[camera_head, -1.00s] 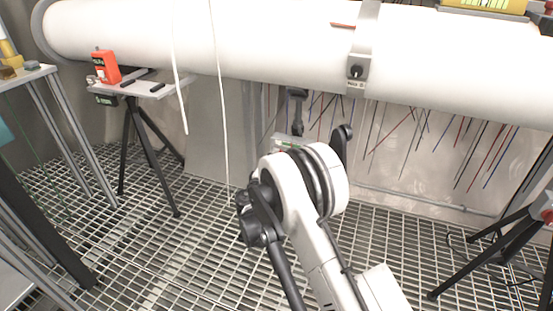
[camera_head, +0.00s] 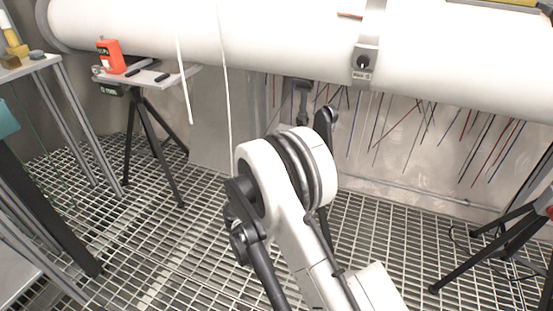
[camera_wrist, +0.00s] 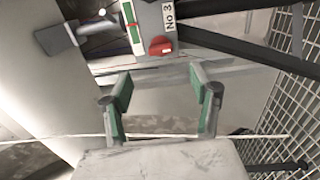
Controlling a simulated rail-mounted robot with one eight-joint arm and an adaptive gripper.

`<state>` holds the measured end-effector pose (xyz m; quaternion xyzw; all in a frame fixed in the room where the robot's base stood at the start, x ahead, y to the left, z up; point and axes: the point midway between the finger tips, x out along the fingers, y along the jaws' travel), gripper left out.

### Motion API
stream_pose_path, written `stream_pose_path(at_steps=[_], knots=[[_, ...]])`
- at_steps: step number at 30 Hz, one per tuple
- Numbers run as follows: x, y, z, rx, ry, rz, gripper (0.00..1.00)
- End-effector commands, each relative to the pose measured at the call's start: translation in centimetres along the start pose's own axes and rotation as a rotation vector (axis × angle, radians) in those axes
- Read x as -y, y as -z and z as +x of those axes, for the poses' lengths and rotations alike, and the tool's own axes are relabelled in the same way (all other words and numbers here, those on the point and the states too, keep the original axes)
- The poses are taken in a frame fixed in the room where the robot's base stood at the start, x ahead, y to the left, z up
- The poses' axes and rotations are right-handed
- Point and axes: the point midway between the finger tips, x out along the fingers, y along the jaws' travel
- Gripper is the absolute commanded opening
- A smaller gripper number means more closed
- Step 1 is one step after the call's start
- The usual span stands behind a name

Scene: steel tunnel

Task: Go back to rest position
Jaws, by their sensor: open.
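My gripper (camera_wrist: 160,75) is open in the wrist view, with two green-padded fingers apart and nothing between the pads. A grey box (camera_wrist: 160,15) with a red knob (camera_wrist: 160,46) and a "No 3" label lies beyond the fingertips in that view. It looks apart from the fingers, though the depth is hard to judge. In the head view my white arm rises from the bottom centre and bends below the pipe. My gripper cannot be made out there.
A large white pipe (camera_head: 290,45) crosses the back, with a clamp and black knob (camera_head: 363,62). Small tables hold an orange box (camera_head: 110,57) and a yellow item (camera_head: 13,38) at left. A black tripod (camera_head: 505,240) stands at right. Grated floor (camera_head: 190,245) is open around my arm.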

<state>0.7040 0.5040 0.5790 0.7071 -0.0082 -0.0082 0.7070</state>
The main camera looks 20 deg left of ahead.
Motion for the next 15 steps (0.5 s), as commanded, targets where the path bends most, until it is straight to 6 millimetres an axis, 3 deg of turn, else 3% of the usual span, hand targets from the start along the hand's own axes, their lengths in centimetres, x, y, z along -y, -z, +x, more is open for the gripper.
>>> stream_pose_path(at_steps=[8,11,15], knots=[[-1.0,-1.0,0.7,0.015,0.017,0.014,0.57],[-2.9,-2.8,1.8,0.042,0.049,0.042,0.57],[-6.3,-6.7,3.6,0.095,0.114,0.102,0.57]])
